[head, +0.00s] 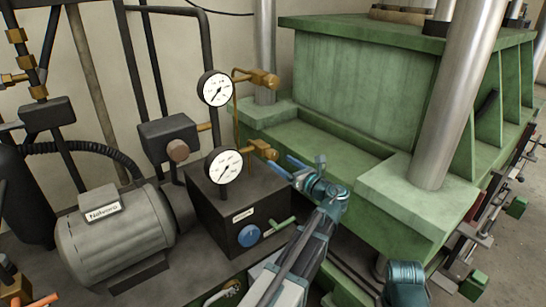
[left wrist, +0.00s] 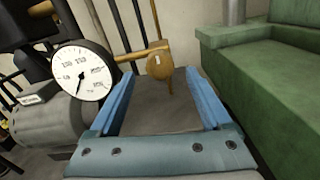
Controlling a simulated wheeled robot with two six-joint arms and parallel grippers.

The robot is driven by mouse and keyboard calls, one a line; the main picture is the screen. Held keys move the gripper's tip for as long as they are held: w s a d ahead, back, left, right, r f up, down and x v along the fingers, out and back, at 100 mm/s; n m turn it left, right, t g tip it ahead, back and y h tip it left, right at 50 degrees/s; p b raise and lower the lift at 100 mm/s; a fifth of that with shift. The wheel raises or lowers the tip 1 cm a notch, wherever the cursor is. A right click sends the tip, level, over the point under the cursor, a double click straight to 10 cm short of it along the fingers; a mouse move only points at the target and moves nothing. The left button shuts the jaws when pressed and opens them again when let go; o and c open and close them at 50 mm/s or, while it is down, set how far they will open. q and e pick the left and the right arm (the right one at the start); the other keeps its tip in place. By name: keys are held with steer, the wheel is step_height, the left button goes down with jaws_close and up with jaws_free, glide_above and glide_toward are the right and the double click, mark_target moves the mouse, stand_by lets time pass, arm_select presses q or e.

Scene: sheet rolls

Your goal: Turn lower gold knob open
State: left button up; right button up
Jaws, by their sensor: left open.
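The lower gold knob (head: 264,150) sits on a brass pipe at the right of the lower pressure gauge (head: 225,165). In the left wrist view the gold knob (left wrist: 160,64) shows past the fingers, across the gap between their tips. My left gripper (head: 279,163) reaches up from below, its blue fingers pointing at the knob. It is open, with nothing between its fingers that I can see held. Contact with the knob cannot be told. A similar upper gold knob (head: 263,78) sits beside the upper gauge (head: 214,89).
A grey motor (head: 115,232) is at the left. A large green press (head: 365,85) with steel columns fills the right.

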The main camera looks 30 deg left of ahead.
mark_target(275, 157)
arm_select(q)
steer(key=shift+x, duration=2.8)
jaws_close()
